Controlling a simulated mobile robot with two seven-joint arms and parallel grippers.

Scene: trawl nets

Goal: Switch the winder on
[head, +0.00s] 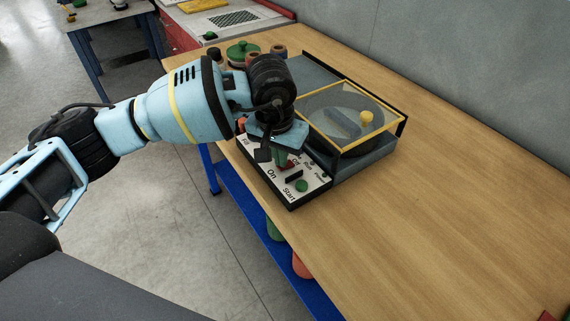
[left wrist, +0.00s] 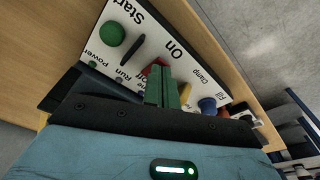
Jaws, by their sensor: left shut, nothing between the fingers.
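The winder (head: 378,152) stands on the wooden bench, with a yellow-framed clear cover over a round grey drum. Its sloped white control panel (head: 316,183) faces the bench's front edge and carries On, Off, Start and Fill labels. My left gripper (head: 283,160) is shut and points down at the panel by the On and Off labels. In the left wrist view its green fingers (left wrist: 160,88) are together beside a red part (left wrist: 150,69), probably the switch, largely hidden behind them. I cannot tell whether they touch or how the switch is set. My right gripper is not in view.
A green Start button (head: 302,186) and a black bar (head: 294,175) sit beside the fingers. A blue knob (left wrist: 207,105) is on the panel's other side. A green lidded item (head: 243,50) stands behind my arm.

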